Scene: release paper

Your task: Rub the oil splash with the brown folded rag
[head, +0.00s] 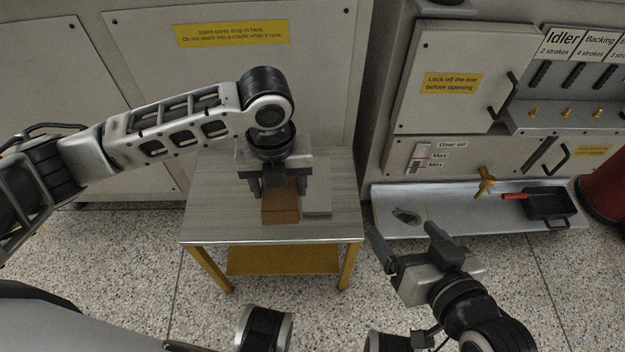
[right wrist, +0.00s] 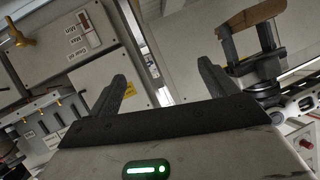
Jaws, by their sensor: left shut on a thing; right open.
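My left gripper (head: 280,188) points down over the small table and is shut on the brown folded rag (head: 282,214). The rag hangs between its fingers; I cannot tell whether it touches the tabletop. The rag also shows in the right wrist view (right wrist: 254,14), at the top right. The oil splash (head: 407,216) is a small dark patch on the left part of the grey metal ledge (head: 465,222), right of the table. My right gripper (head: 407,240) is open and empty, in front of the ledge near the splash; its fingers also show in the right wrist view (right wrist: 163,85).
The small table (head: 215,215) has a pale flat plate (head: 318,198) beside the rag and a yellow lower shelf (head: 283,261). A yellow tap (head: 484,182) and a black pan with a red handle (head: 548,206) are on the ledge's right side. A red cylinder (head: 606,190) stands far right.

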